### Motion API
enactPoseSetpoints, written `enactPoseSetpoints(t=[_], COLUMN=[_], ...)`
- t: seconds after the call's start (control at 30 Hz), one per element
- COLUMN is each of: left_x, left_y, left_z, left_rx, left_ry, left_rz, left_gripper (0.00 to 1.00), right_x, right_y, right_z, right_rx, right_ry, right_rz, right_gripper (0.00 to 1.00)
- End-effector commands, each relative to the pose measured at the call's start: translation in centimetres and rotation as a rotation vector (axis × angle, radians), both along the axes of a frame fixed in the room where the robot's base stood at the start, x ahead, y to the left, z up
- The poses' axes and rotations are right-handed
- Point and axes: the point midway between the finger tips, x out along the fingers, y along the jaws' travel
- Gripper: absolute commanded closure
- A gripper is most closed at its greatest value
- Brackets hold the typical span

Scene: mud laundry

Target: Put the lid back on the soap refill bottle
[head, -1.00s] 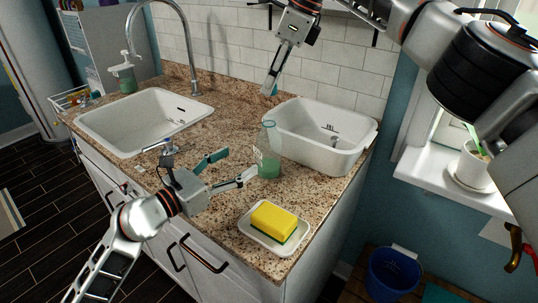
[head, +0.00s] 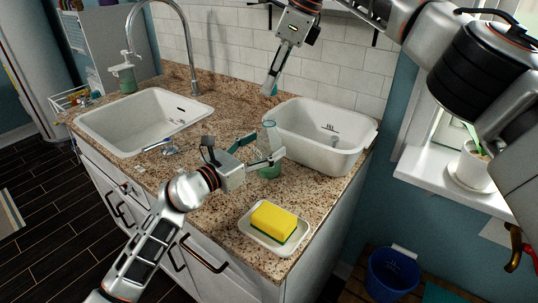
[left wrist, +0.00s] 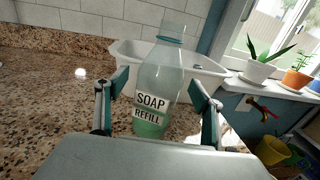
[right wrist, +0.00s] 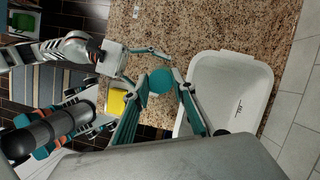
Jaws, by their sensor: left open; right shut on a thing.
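The soap refill bottle (head: 269,133), clear with green liquid low inside, stands upright on the granite counter in front of the white basin. In the left wrist view the labelled bottle (left wrist: 157,88) is between the fingers, its top uncapped. My left gripper (head: 262,151) is open, with one finger on each side of the bottle; I cannot tell whether they touch it. My right gripper (head: 270,87) is shut on the teal lid (head: 275,90), high above and behind the bottle. The round lid (right wrist: 161,80) also shows between the fingers in the right wrist view.
The white basin (head: 350,158) stands close behind the bottle to the right. A yellow sponge (head: 272,220) lies on a white dish (head: 260,238) near the front edge. The sink (head: 140,112), tap (head: 190,45) and soap dispenser (head: 124,75) are at the left.

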Motion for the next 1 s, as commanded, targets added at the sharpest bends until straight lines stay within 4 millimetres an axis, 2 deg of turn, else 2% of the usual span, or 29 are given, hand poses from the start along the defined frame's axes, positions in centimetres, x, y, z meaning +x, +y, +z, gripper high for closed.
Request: enactPoseSetpoints(t=[0.2,0.53,0.7,0.77,0.87,1.0], left_x=[1.1,1.2,1.2,1.2,1.2,1.2], left_y=[-1.1,-1.2,-1.2,-1.2,-1.2,-1.2], left_z=[0.0,0.0,0.0,0.0,0.0,0.0], left_rx=[-0.001,0.0,0.0,0.0,0.0,0.0], left_ry=[0.001,0.0,0.0,0.0,0.0,0.0], left_rz=[0.0,0.0,0.0,0.0,0.0,0.0], left_gripper=[0.32,0.32,0.77,0.91,0.91,0.91], right_x=[0.0,0.0,0.0,0.0,0.0,0.0], right_y=[0.0,0.0,0.0,0.0,0.0,-0.1], right_z=[0.0,0.0,0.0,0.0,-0.2,-1.9], right_rx=[0.0,0.0,0.0,0.0,0.0,0.003], right_ry=[0.0,0.0,0.0,0.0,0.001,0.002], right_rz=[0.0,0.0,0.0,0.0,0.0,0.001], right_gripper=[0.81,0.81,0.81,0.81,0.81,0.81])
